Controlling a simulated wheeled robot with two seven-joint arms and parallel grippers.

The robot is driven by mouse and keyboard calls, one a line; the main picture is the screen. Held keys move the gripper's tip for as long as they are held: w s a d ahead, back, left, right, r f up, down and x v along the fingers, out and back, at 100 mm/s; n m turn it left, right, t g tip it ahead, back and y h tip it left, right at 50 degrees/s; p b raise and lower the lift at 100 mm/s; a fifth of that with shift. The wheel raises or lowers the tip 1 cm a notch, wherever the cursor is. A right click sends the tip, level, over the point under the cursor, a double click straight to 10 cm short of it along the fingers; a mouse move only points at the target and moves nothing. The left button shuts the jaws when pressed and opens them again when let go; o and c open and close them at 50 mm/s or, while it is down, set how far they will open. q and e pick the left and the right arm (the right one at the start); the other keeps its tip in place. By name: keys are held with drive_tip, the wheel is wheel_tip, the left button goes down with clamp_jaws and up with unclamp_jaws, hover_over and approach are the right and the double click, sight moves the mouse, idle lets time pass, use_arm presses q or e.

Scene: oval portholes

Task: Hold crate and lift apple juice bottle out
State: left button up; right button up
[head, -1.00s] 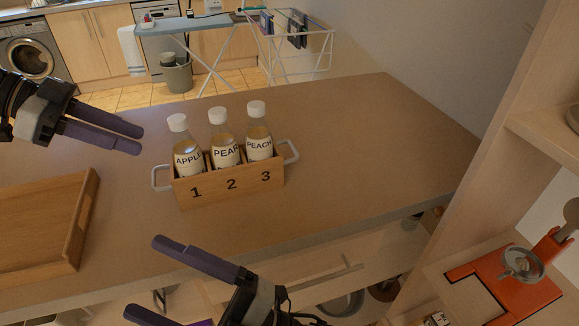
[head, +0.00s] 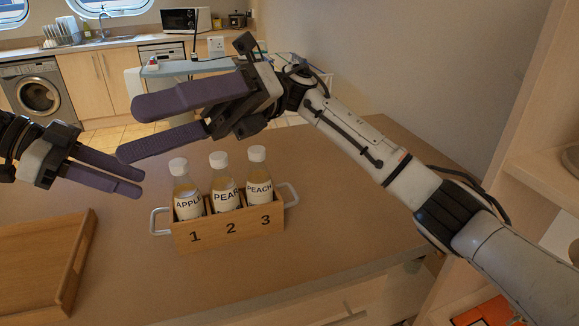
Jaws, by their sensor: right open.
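The wooden crate (head: 230,232) stands on the table, marked 1, 2, 3, with a white handle at each end. The apple bottle (head: 187,203) stands upright in slot 1, the pear bottle (head: 223,198) in slot 2, the peach bottle (head: 260,190) in slot 3. All have white caps. My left gripper (head: 142,184) is left of the apple bottle, apart from the crate; its fingers look close together, and their gap is unclear. My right gripper (head: 127,130) is open and empty, above and left of the apple bottle in the picture, its fingers pointing left.
A wooden tray (head: 75,262) lies on the table at left. A shelf unit (head: 530,130) stands at the right. My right arm spans the table's right side. The table in front of the crate is clear. A kitchen counter with a microwave (head: 186,19) is behind.

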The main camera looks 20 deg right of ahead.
drive_tip(key=w+d+f+t+h, duration=0.2)
drive_tip(key=w+d+f+t, duration=0.35)
drive_tip(key=w, duration=0.25)
drive_tip(key=n+t+h, duration=0.2)
drive_tip(key=t+h, duration=0.2)
drive_tip(key=h, duration=0.6)
approach(273, 206)
drive_tip(key=w+d+f, duration=0.1)
drive_tip(key=w+f, duration=0.3)
drive_tip(key=x, duration=0.9)
drive_tip(key=shift+a+f, duration=0.2)
drive_tip(key=shift+f, duration=0.1)
